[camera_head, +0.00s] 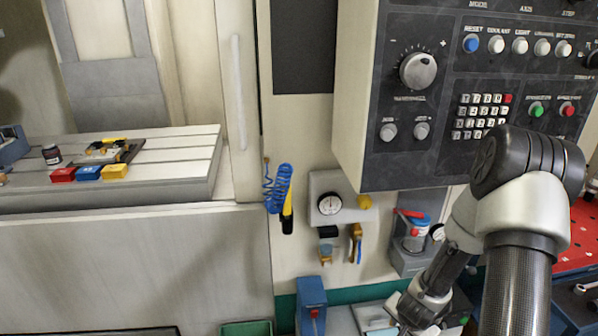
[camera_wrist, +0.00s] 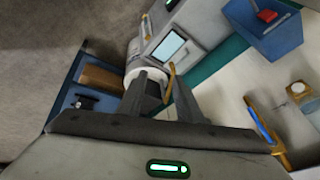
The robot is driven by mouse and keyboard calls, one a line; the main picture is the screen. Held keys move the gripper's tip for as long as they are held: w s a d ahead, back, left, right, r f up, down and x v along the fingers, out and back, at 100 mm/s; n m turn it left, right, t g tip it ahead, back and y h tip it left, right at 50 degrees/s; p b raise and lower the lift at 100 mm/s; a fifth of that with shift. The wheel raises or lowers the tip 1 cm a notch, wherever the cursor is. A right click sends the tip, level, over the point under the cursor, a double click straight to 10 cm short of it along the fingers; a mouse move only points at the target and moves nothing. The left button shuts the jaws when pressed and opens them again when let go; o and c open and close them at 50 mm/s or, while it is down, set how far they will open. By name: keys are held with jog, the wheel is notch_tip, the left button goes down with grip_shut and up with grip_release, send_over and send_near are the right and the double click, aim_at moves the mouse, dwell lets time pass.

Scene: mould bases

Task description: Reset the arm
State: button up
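My arm comes up from the lower right of the head view, bends at a dark joint and reaches down to the left. My gripper (camera_head: 415,318) is low at the bottom edge there, and its fingertips are hard to make out. In the wrist view my gripper (camera_wrist: 165,78) shows two dark fingers with a gap between them. No held object shows in the gap. A white cylindrical device with a small screen (camera_wrist: 168,46) lies beyond the fingertips.
A machine control panel (camera_head: 455,90) hangs above my arm. A machine table (camera_head: 190,160) with small coloured blocks is at the left. A gauge (camera_head: 329,204) and a blue coiled hose (camera_head: 277,188) are mid-view. A blue box (camera_head: 311,298) and green bin (camera_head: 246,328) are low.

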jog(key=a+r+n+t+y, duration=0.1)
jog(key=a+r+n, duration=0.25)
jog(key=r, duration=0.75)
jog(key=a+r+n+y, duration=0.15)
jog(key=a+r, duration=0.35)
jog(key=r, duration=0.7)
jog(key=s+a+r+n, duration=0.3)
jog(key=s+r, duration=0.5)
jog(key=s, duration=0.2)
jog(key=s+a+r+n, duration=0.2)
jog(key=s+a+r, duration=0.1)
jog(key=s+r, duration=0.6)
notch_tip(320, 180, up, 19)
jog(key=p, duration=2)
jog(key=shift+s+r, duration=0.2)
jog(key=shift+s, duration=0.05)
jog(key=shift+d, duration=0.1)
